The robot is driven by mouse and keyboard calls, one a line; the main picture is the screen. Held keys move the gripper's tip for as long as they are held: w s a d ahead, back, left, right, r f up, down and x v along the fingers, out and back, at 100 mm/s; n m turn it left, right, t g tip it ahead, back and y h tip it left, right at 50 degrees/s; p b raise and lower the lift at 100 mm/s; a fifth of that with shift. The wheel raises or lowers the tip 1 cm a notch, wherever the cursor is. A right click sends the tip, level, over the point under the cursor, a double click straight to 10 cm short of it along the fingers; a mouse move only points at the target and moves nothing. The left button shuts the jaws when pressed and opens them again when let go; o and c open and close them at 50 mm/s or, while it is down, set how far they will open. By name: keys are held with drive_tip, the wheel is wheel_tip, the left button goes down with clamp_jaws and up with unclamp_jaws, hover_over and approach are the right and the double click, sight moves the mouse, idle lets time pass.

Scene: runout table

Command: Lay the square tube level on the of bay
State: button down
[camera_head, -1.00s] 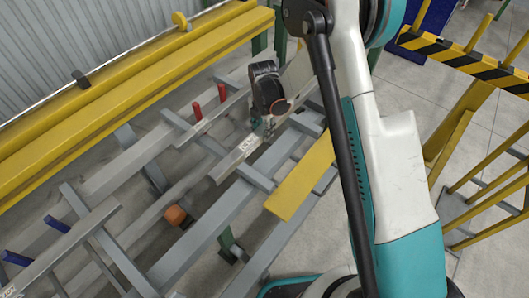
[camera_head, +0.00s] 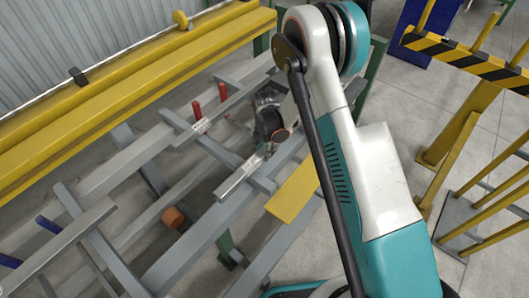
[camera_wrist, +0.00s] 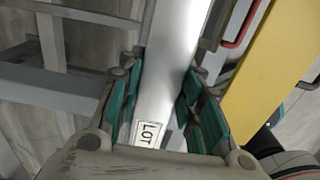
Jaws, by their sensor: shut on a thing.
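The square tube (camera_head: 235,183) is a grey metal bar with a white LOT label. In the head view it slants from lower left up to my gripper (camera_head: 268,150), over the grey runout rack (camera_head: 205,232). In the wrist view the tube (camera_wrist: 172,55) runs away between the green finger pads of my gripper (camera_wrist: 158,105), with the label near the palm. My gripper is shut on the tube. The tube's far end is hidden behind my gripper and arm in the head view. I cannot tell whether it touches the rack's crossbars. No bay marking is readable.
Red posts (camera_head: 222,92) stand behind the tube, blue posts (camera_head: 48,224) at the left. An orange round piece (camera_head: 173,217) sits low among the rails. A yellow plate (camera_head: 293,192) lies right of the tube. A yellow beam (camera_head: 120,85) runs along the back; a striped barrier (camera_head: 460,55) stands right.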

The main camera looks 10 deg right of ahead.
drive_tip(key=shift+f, duration=0.2)
drive_tip(key=c, duration=1.1)
unclamp_jaws()
